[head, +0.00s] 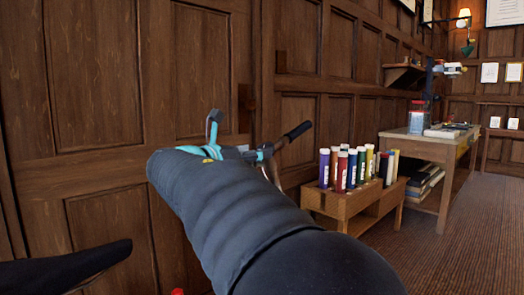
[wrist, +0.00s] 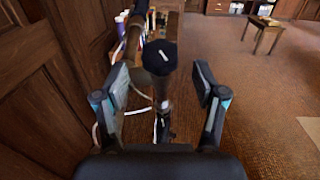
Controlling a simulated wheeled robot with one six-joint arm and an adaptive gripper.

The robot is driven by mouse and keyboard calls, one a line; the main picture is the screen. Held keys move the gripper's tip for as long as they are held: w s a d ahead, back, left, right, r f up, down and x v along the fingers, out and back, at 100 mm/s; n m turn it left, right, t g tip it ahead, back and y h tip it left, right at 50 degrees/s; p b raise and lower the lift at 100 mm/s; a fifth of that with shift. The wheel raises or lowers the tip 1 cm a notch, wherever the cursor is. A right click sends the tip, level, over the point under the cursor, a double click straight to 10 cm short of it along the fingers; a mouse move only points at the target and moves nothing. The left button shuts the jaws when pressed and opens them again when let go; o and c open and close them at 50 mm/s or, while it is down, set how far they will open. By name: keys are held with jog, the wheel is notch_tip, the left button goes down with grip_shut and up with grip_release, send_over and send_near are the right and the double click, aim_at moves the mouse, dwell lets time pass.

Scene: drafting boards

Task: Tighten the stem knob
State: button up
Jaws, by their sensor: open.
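The stem knob (wrist: 160,57), a dark round cap with a short white mark on top, shows in the wrist view on top of an upright post (wrist: 162,98). My gripper (wrist: 161,80) is open, with one finger on each side of the knob and post. A gap shows between the knob and both fingers; I cannot tell its depth relative to the fingertips. In the head view my gripper (head: 242,136) is in front of the wood-panelled wall, partly behind my dark arm. I cannot make out the knob there.
A dark handle (head: 298,131) sticks out beyond my gripper. A low wooden stand (head: 345,203) holds several coloured tubes (head: 341,172). A wooden table (head: 424,146) stands farther back. Panelled wall (head: 95,75) runs close on the left; brown floor (head: 475,222) is clear at right.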

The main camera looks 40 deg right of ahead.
jog(key=shift+w+d, duration=0.2)
jog(key=shift+d, duration=1.05)
jog(key=shift+w+d, duration=0.2)
jog(key=shift+d, duration=1)
jog(key=c, duration=1.2)
